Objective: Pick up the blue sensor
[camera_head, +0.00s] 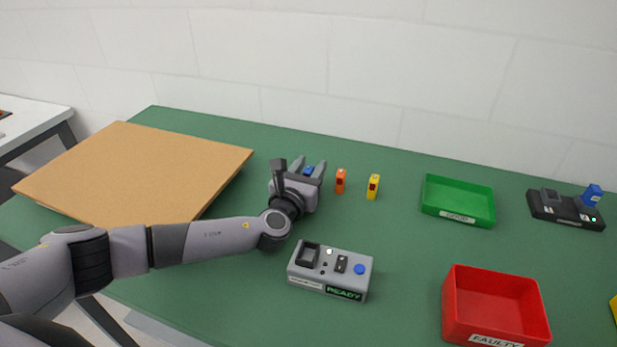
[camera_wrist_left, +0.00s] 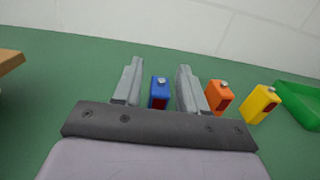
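The blue sensor (camera_wrist_left: 159,92) stands upright on the green table in the left wrist view, between the two open fingers of my left gripper (camera_wrist_left: 158,88). Gaps show on both sides of it, so the fingers are apart from it. In the head view my left gripper (camera_head: 311,171) covers most of the blue sensor (camera_head: 308,170); only a bit of blue shows between the fingers. My right gripper is not in view.
An orange sensor (camera_head: 340,181) and a yellow sensor (camera_head: 373,187) stand just right of my gripper. A grey READY device (camera_head: 330,270), green tray (camera_head: 458,218), red FAULTY bin (camera_head: 495,318), black device (camera_head: 565,210) and brown board (camera_head: 130,170) are around.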

